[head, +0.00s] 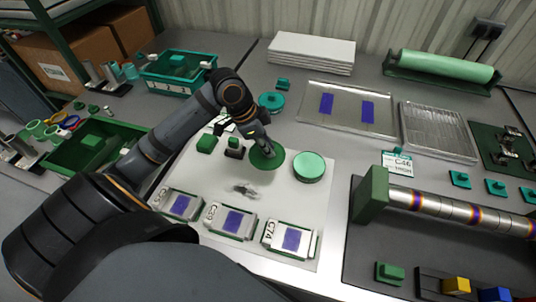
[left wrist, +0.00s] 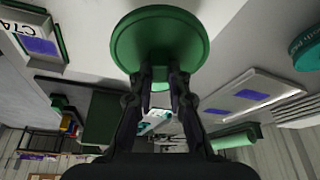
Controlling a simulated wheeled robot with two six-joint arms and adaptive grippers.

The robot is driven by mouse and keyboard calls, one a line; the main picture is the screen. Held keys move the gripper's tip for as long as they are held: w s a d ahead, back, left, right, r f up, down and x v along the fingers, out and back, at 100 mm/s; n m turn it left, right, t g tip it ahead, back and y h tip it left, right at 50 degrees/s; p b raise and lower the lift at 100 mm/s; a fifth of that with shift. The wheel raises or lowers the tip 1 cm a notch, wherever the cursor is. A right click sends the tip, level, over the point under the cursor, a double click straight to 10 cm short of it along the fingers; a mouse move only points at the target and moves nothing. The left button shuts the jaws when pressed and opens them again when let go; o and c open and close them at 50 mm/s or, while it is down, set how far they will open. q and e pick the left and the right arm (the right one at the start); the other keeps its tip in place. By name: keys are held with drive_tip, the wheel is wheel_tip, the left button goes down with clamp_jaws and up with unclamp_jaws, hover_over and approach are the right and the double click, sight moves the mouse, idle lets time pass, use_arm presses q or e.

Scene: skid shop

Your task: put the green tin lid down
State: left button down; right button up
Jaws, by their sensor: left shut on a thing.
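The green tin lid (head: 267,157) is a dark green disc held above the light mat, left of a round green tin (head: 309,167). My left gripper (head: 264,149) is shut on the lid. In the left wrist view the lid (left wrist: 160,35) shows at the fingertips of the left gripper (left wrist: 160,82), which grip a small part at its middle. My right gripper is not in view.
Three labelled holders with purple plates, one of them C74 (head: 290,238), line the mat's (head: 311,205) front. Small grey parts (head: 245,190) lie on the mat. A teal round container (head: 271,102) stands behind. A tray (head: 345,122) lies behind right.

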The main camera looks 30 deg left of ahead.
use_arm(q)
drive_tip(key=w+f, duration=0.1)
drive_tip(key=w+a+f, duration=0.1)
drive_tip(key=f, duration=0.1)
drive_tip(key=w+f, duration=0.1)
drive_tip(key=shift+w+a+f+b, duration=0.1)
drive_tip(key=shift+a+f+b, duration=0.2)
drive_tip(key=shift+a, duration=0.1)
drive_tip(key=shift+w+a+f, duration=0.1)
drive_tip(key=shift+f, duration=1.6)
drive_tip(key=shift+f, duration=0.15)
drive_tip(key=c, duration=1.3)
unclamp_jaws()
drive_tip(key=p+v, duration=0.2)
drive_tip(key=v, duration=0.9)
drive_tip(key=shift+a, duration=0.1)
drive_tip(key=shift+a+r+p, duration=0.1)
drive_tip(key=shift+r+p, duration=0.2)
drive_tip(key=shift+r, duration=0.35)
